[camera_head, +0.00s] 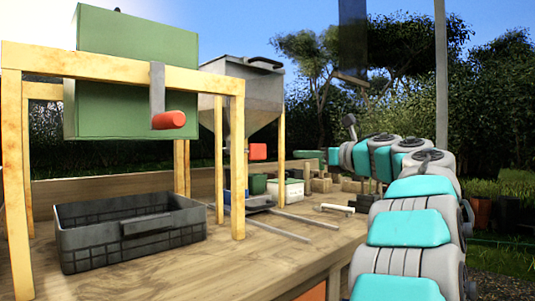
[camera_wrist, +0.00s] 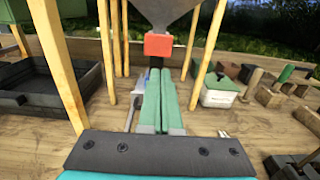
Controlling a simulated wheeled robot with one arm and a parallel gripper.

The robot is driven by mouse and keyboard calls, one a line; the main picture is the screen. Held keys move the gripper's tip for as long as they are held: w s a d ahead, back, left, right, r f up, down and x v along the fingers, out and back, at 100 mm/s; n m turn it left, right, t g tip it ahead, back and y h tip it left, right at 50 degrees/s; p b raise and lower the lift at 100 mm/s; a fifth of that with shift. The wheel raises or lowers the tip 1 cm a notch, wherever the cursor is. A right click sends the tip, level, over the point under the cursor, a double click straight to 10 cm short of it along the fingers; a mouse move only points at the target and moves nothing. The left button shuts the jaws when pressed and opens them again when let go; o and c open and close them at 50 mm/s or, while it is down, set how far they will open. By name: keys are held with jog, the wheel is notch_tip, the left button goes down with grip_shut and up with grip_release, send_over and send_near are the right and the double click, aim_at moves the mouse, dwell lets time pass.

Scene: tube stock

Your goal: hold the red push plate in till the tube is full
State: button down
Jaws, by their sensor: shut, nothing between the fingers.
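The red push plate (camera_head: 257,152) is on the front of the grey hopper (camera_head: 243,95), below its funnel. It also shows in the wrist view (camera_wrist: 158,45), just beyond and above my fingertips. My gripper (camera_head: 297,154) is shut and empty, its two green fingers side by side in the wrist view (camera_wrist: 166,72). In the head view a gap shows between the fingertips and the plate, so they look apart. I cannot make out the tube or how full it is; the spot under the hopper is partly hidden by a wooden post and my fingers.
A green box (camera_head: 130,70) with a red-handled crank (camera_head: 168,120) sits on a wooden frame (camera_head: 232,200) over a dark crate (camera_head: 75,250). A white box with a green lid (camera_wrist: 220,92) and wooden blocks (camera_wrist: 270,97) stand to the right. Metal rails (camera_head: 278,230) lie on the bench.

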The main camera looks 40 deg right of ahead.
aim_at(260, 152)
jog(key=w+p, duration=0.1)
jog(key=w, duration=0.3)
jog(key=w+p, duration=0.1)
jog(key=w, duration=0.4)
jog(key=w+a+p, duration=0.1)
jog(key=w, duration=0.4)
jog(key=shift+a, duration=0.1)
jog(key=shift+w, duration=0.1)
